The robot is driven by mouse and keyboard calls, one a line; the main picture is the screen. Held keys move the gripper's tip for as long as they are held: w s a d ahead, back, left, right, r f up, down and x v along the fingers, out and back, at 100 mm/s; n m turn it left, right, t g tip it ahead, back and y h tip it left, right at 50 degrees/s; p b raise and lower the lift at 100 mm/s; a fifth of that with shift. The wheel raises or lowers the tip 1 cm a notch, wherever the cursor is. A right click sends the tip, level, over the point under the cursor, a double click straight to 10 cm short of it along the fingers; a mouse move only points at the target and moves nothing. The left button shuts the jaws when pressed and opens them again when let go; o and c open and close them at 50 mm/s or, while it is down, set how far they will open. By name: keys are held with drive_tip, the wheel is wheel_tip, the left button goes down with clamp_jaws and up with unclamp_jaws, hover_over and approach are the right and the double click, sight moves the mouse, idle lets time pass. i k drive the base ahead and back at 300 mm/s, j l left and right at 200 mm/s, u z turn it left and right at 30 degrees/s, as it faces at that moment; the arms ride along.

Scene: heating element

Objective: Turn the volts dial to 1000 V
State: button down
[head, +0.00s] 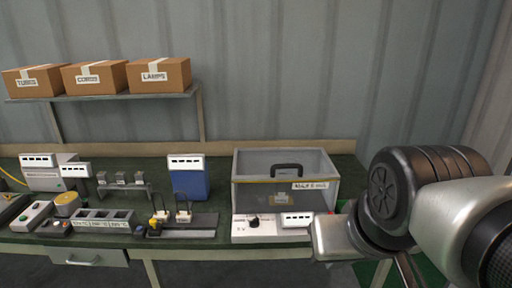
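A white control panel (268,236) sits at the front of the bench, below a clear-walled box. A small black knob (254,221) on its left half appears to be a dial; its markings and pointer are too small to read. A white display label (297,219) stands at the panel's right side. My arm comes in from the right, and a grey block at its end lies just right of the panel, apart from the knob. I cannot make out gripper fingers or whether they hold anything.
The clear box (262,194) with a black handle stands behind the panel. A blue unit (188,180), sockets and small devices fill the bench to the left. Cardboard boxes (95,77) sit on a shelf above. Some bench top between the blue unit and panel is clear.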

sight(254, 223)
drive_tip(key=u, duration=0.3)
drive_tip(key=i+l+z, duration=0.1)
drive_tip(key=i, duration=0.3)
drive_tip(key=i+l+z, duration=0.15)
drive_tip(key=i, duration=0.3)
